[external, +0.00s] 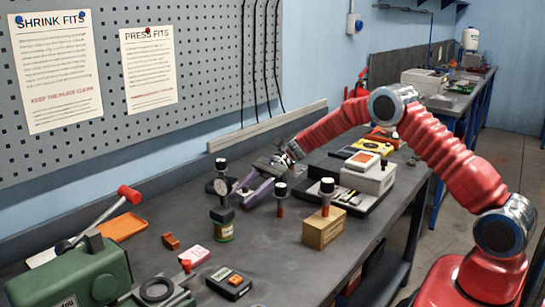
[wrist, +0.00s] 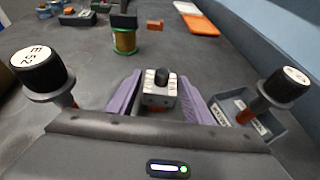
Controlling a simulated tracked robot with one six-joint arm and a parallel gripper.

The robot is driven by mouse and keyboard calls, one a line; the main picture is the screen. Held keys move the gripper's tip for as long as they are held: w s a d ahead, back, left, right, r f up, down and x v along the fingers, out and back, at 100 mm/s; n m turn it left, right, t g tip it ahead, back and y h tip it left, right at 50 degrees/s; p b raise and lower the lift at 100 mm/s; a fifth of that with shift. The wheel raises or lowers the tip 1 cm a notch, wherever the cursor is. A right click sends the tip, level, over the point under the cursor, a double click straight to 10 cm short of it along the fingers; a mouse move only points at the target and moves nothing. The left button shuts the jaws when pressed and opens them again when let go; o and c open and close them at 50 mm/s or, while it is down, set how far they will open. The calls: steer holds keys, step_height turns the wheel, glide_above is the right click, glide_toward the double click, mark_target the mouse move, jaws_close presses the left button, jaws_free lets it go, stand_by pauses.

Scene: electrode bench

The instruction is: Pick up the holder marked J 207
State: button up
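Three holders with black, white-topped caps stand on the bench in the external view: one at the back left (external: 222,165), one in the middle (external: 281,188), and one on a wooden block (external: 327,186). In the wrist view the left holder (wrist: 42,70) reads "E 52"; the right holder's mark (wrist: 285,85) is too small to read. I cannot read J 207 anywhere. My gripper (external: 250,193) is low over the bench between the back left and middle holders. Its purple fingers (wrist: 152,96) are apart. A grey block with a black knob (wrist: 160,90) shows between them; I cannot tell whether they touch it.
A grey box with labels (wrist: 250,118) is by the right finger. A black meter (external: 229,283) and green press (external: 75,275) are nearer the front.

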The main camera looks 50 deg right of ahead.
mark_target(245, 186)
jaws_close()
stand_by(0.3)
step_height(245, 186, up, 10)
steer(key=shift+r, duration=0.1)
stand_by(0.7)
stand_by(0.4)
